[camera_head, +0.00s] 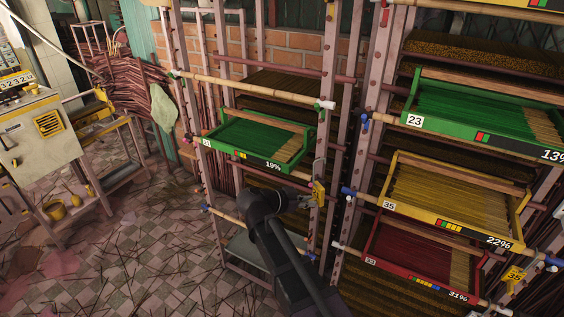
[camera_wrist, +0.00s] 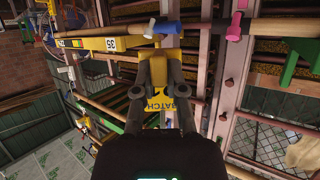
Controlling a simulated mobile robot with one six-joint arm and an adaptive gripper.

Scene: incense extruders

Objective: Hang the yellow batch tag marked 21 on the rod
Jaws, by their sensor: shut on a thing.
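My gripper (camera_head: 306,201) is shut on the yellow batch tag (camera_head: 318,194), in front of the left rack's right post. In the wrist view, my gripper (camera_wrist: 160,62) has its fingers on both sides of the tag (camera_wrist: 158,98); "BATCH" and part of a number show, the rest is hidden. A bamboo rod with blue ends (camera_head: 235,220) crosses the left rack below the green tray; my arm hides part of it. Another bamboo rod (camera_head: 257,93) with green-and-white ends crosses above that tray. I cannot tell which rod is the task's. The tag is apart from both.
A green tray (camera_head: 243,149) reading 19% sits in the left rack. The right rack holds green tray 23 (camera_head: 425,122), yellow tray 35 (camera_head: 410,214) and a red tray (camera_head: 398,270). Another yellow tag (camera_head: 513,276) hangs at lower right. A control cabinet (camera_head: 40,130) stands left; littered floor lies between.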

